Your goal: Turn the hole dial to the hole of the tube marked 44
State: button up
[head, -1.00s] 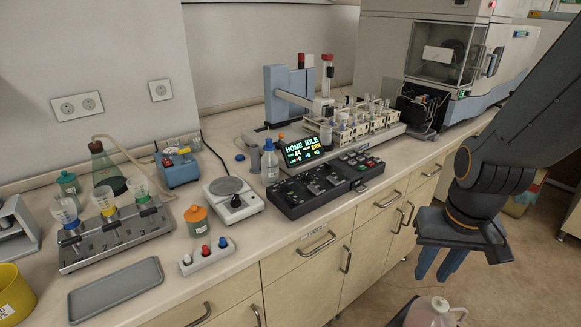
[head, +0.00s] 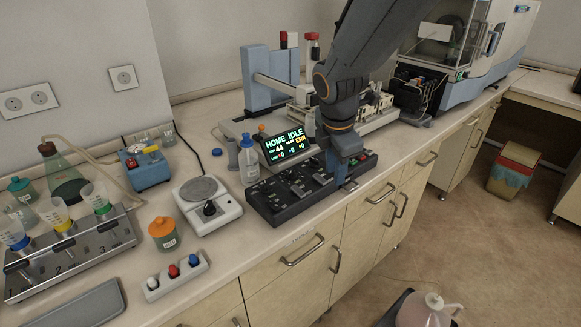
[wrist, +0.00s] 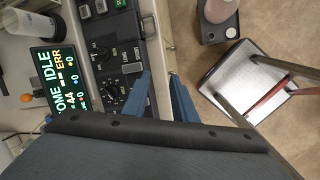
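The black control panel (head: 268,208) lies at the counter's front edge, with several dials and buttons. In the wrist view two round dials show on the panel, one nearer my fingers (wrist: 113,92) and one farther up (wrist: 101,53); their labels are too small to tell which is the hole dial. My arm hides part of the panel in the head view.
The sampler rack (head: 375,105) stands behind the panel. Drawer handles (head: 302,249) stick out below the counter.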

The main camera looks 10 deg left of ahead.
aim_at(291, 171)
jog(key=w+a+r+n+t, duration=0.1)
jog(key=w+a+n, duration=0.3)
jog(key=a+n, duration=0.75)
jog(key=shift+m, duration=0.25)
jog(key=shift+a+p+x, duration=0.15)
jog(key=shift+p+x, duration=0.1)
jog(key=shift+x, duration=0.95)
jog(key=shift+a+p+x, duration=0.15)
jog(key=shift+p+x, duration=0.05)
jog(key=shift+x, duration=1.05)
jog(key=shift+a+p+x, duration=0.2)
jog(key=shift+p+x, duration=0.05)
jog(key=shift+x, duration=0.95)
jog(key=shift+w+r, duration=0.1)
jog(key=shift+w, duration=0.1)
grip_shut()
